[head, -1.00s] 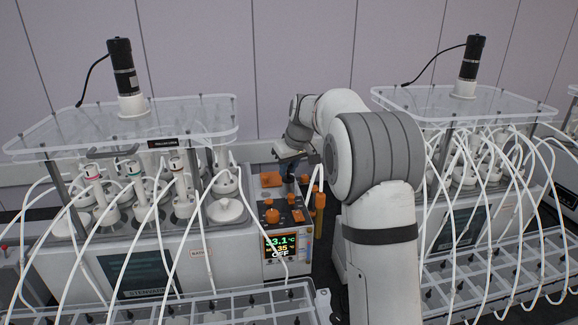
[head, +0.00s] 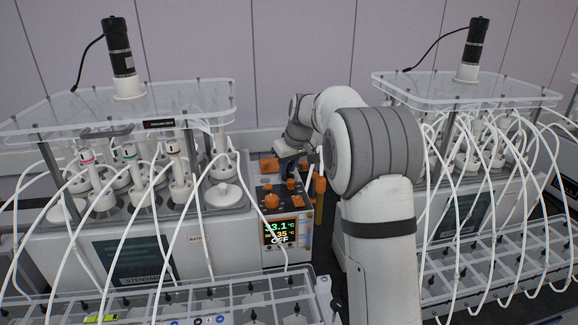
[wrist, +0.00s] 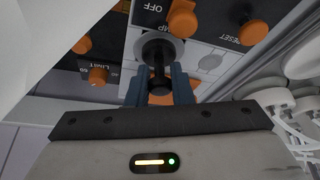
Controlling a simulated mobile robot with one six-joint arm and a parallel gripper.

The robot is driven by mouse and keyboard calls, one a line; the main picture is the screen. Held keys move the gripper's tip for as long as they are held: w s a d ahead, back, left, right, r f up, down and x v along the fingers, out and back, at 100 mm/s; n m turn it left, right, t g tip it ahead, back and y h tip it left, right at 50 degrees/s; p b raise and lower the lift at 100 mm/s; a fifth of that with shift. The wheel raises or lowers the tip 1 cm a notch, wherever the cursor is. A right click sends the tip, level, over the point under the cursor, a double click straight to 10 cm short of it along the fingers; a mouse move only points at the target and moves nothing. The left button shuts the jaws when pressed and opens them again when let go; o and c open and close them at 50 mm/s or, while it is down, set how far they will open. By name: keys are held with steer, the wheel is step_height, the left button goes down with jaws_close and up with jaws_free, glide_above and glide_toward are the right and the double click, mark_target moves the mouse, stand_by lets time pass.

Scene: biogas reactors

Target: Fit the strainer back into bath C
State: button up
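My gripper (wrist: 159,90) has blue fingers on both sides of a black stem, seeming to touch it. I take this to be the handle of the strainer (wrist: 158,72). A pale grey ring surrounds the top of the stem, against the control panel; I cannot tell whether it is the strainer's rim or the edge of an opening. In the head view my gripper (head: 291,163) is low over the orange-knobbed panel of the left bath (head: 215,258), and the strainer is hard to make out. The bath's label is too small to read its letter.
An orange cylinder (head: 319,200) stands right of the panel. White tubes (head: 248,190) loop over the left bath. A second reactor (head: 470,205) stands right of my arm.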

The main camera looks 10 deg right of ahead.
steer(key=o, duration=0.5)
steer(key=shift+o, duration=0.2)
steer(key=b+v, duration=0.1)
steer(key=v, duration=0.6)
steer(key=shift+s+r, duration=0.15)
steer(key=shift+r, duration=0.2)
steer(key=s+m+h, duration=0.1)
steer(key=s+m, duration=0.1)
steer(key=s, duration=1.5)
steer(key=s+f+m, duration=0.1)
steer(key=s+f, duration=0.3)
steer(key=s, duration=0.6)
steer(key=s+f+m+g, duration=0.1)
steer(key=s+f, duration=0.4)
steer(key=s, duration=0.6)
steer(key=shift+s+a+f+h, duration=0.15)
steer(key=shift+a+f+h, duration=0.2)
steer(key=shift+h, duration=0.05)
